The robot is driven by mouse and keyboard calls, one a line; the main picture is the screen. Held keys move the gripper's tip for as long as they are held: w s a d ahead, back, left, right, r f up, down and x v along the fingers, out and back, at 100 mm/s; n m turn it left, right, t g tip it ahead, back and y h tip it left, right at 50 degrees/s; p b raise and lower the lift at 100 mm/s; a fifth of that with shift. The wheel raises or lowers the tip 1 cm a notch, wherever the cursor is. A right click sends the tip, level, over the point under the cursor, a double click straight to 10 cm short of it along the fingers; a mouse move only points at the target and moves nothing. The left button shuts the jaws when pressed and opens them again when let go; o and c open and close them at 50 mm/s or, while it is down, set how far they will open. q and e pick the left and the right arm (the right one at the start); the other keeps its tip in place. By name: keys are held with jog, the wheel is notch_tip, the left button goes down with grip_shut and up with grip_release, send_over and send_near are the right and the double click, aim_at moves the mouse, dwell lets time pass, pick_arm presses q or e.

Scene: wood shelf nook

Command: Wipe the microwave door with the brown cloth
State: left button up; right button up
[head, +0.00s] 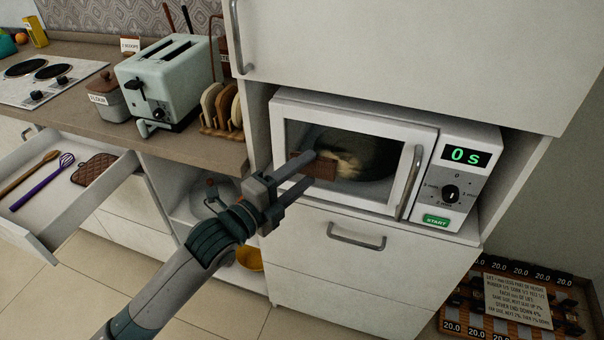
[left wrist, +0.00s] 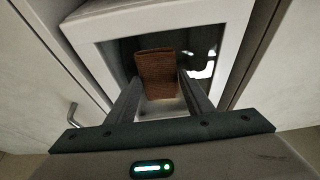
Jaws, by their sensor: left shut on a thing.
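The white microwave (head: 385,108) sits in a nook of the cabinet. Its door (head: 345,118) is closed, with a dark window (head: 384,150) and a vertical handle (head: 410,182) on the right. My left gripper (head: 309,170) is in front of the left part of the door window. It is shut on the folded brown cloth (head: 325,169), which also shows between the fingers in the left wrist view (left wrist: 158,72). The cloth is at the window; I cannot tell whether it touches the glass. My right gripper is not in view.
A pale toaster (head: 172,80), a canister (head: 108,97) and a rack of bread-like slices (head: 222,108) stand on the counter at left. An open drawer (head: 45,222) with utensils juts out below. A cabinet drawer handle (head: 356,238) is under the microwave. A patterned crate stands at lower right.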

aim_at(332, 173)
pick_arm(q)
jog(key=shift+w+d, duration=0.1)
jog(key=shift+w, duration=0.25)
jog(key=shift+d, duration=0.15)
jog(key=shift+s+d+r+p, duration=0.1)
jog(key=shift+s+d+p, duration=0.2)
jog(key=shift+d+p, duration=0.4)
jog(key=shift+s+d, duration=0.3)
jog(key=shift+d, duration=0.55)
jog(key=shift+d, duration=0.1)
jog(key=shift+s+d+p, duration=0.25)
jog(key=shift+d+p, duration=0.35)
jog(key=shift+d, duration=0.2)
jog(key=shift+s+d, duration=0.2)
jog(key=shift+d, duration=0.6)
